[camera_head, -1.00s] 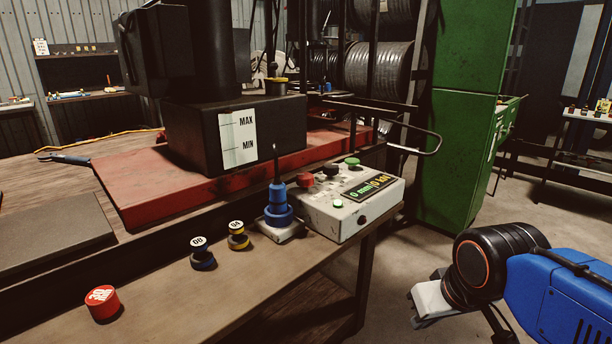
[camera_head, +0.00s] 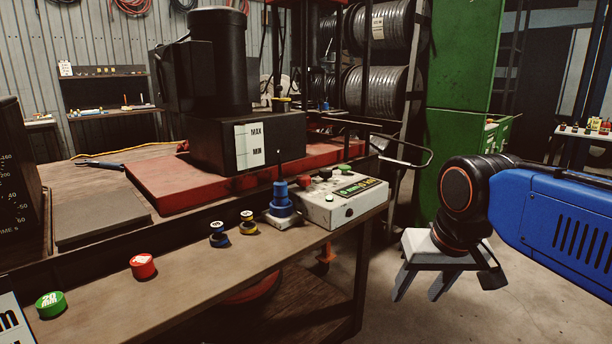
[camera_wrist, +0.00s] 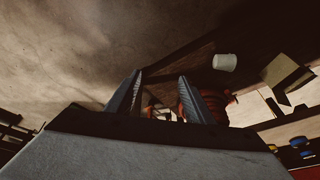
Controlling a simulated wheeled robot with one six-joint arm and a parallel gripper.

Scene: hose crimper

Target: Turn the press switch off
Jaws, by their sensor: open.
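The press control box (camera_head: 330,208) is light grey and stands at the right end of the bench. It has a red button (camera_head: 304,182), a black knob (camera_head: 325,174), a green button (camera_head: 344,168) and a lit green display (camera_head: 360,187) on top. A small dark round part (camera_head: 349,212) is on its front face; I cannot tell which part is the switch. My gripper (camera_head: 422,285) is open and empty, pointing down over the floor, right of the box and apart from it. Its two fingers also show in the wrist view (camera_wrist: 160,85); the box is not clear there.
A blue pointed tool (camera_head: 281,201) stands left of the box. Several coloured caps, including a red one (camera_head: 143,266) and a green one (camera_head: 50,304), lie along the bench (camera_head: 190,290). A green cabinet (camera_head: 460,90) stands behind my arm. Floor right of the bench is clear.

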